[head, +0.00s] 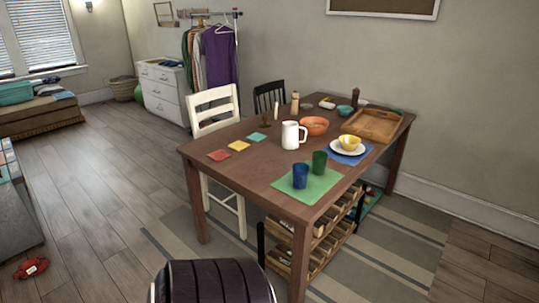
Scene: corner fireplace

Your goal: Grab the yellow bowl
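The yellow bowl (350,142) sits upright on a white plate (347,151), which lies on a blue placemat (362,157) on the brown wooden table (258,178). It is near the table's right side, in front of the wooden tray. An orange bowl (315,126) stands behind it to the left. Neither of my grippers is in the head view.
A white pitcher (290,135), a blue cup (300,176) and a green cup (319,163) stand left of the bowl. A wooden tray (373,125) is behind it. A dark rounded seat (213,282) stands before the table. Floor at left is mostly clear.

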